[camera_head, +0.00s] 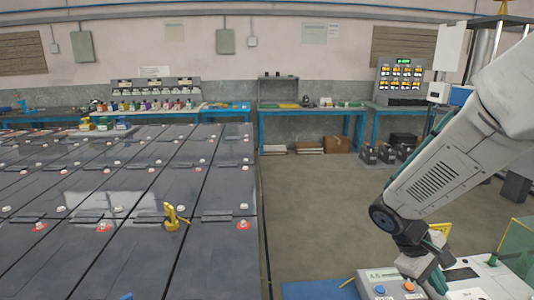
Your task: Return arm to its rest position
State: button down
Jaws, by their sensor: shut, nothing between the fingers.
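My arm (450,165) reaches in from the upper right and angles down to the left, bending at a dark wrist joint. My gripper (432,281) points down at the lower right, just over or beside a light grey box with buttons (385,285). It is shut, with nothing seen between its fingers. The fingertips are small and partly blend with the box, so I cannot tell whether they touch it.
Dark battery tops (120,190) fill the left, with a yellow tool (175,217) standing on them. A greenish transparent panel (518,250) stands at the far right. Blue-legged benches (312,112) line the back wall. Grey floor (320,210) is clear in the middle.

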jog(key=s+a+r+m+t+y, duration=0.4)
jog(key=s+a+r+y, duration=0.2)
jog(key=s+a+r, duration=0.5)
jog(key=s+r, duration=0.3)
jog(key=shift+s+a+r+m+y, duration=0.15)
jog(key=shift+s+a+m+y, duration=0.15)
jog(key=shift+a+y, duration=0.1)
